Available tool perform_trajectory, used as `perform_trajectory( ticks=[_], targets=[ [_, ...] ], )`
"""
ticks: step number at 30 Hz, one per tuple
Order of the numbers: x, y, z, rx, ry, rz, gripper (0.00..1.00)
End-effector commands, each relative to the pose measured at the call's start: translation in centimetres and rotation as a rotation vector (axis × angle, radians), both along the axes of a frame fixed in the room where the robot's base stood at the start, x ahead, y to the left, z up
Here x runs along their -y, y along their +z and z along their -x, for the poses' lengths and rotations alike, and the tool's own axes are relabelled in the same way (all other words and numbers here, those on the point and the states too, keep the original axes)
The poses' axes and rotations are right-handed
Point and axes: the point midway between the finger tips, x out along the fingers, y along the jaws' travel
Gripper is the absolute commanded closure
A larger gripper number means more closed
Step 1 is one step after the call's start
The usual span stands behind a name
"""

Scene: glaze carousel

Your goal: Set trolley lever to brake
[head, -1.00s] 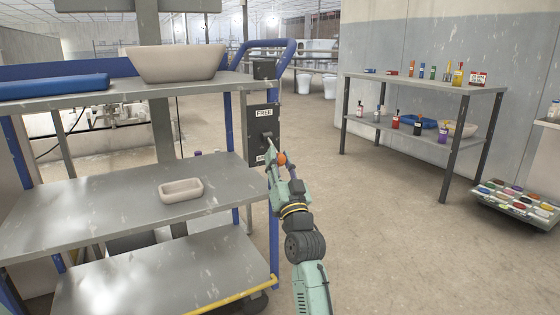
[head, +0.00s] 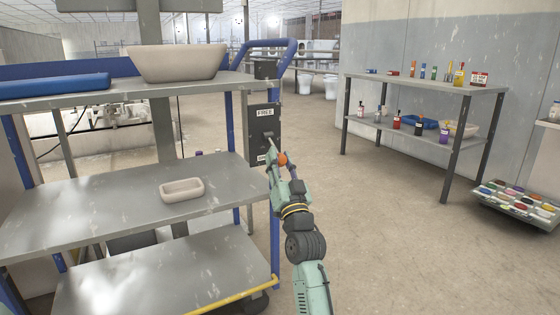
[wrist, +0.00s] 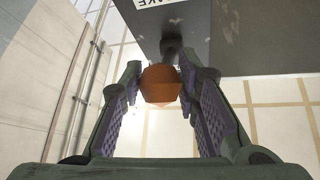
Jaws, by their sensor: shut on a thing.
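The trolley's dark lever panel (head: 264,126) stands at the trolley's right end in the head view, with a FREE label (head: 265,112) near its top. A second label at its lower edge is partly hidden by my gripper; the wrist view shows the letters "AKE" on it (wrist: 153,2). The lever's orange knob (head: 282,158) is low, near that lower label. My gripper (head: 278,167) is shut on the knob. In the wrist view the knob (wrist: 161,86) sits between both fingers, with a dark stem (wrist: 171,48) running behind it to the panel.
The trolley's shelves (head: 100,205) fill the left, with a large beige basin (head: 176,63), a small beige dish (head: 182,189) and a blue slab (head: 53,86). A blue handle (head: 290,58) rises behind the panel. A bottle table (head: 425,84) stands right; floor between is clear.

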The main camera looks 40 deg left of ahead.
Motion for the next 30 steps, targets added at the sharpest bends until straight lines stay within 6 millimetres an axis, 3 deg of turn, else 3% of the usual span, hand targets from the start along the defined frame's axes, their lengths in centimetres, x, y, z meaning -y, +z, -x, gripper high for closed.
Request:
perform_trajectory(
  ticks=[4, 5, 14, 23, 30],
  targets=[
    [-0.2, -0.7, -0.3, -0.011, 0.000, 0.012, 1.00],
    [-0.2, -0.7, -0.3, -0.011, 0.000, 0.012, 0.69],
    [-0.1, -0.4, -0.2, -0.005, -0.001, 0.006, 0.49],
    [-0.1, 0.0, -0.1, -0.002, 0.000, 0.003, 0.49],
    [-0.1, 3.3, 0.0, 0.002, 0.000, 0.001, 0.49]
  ],
)
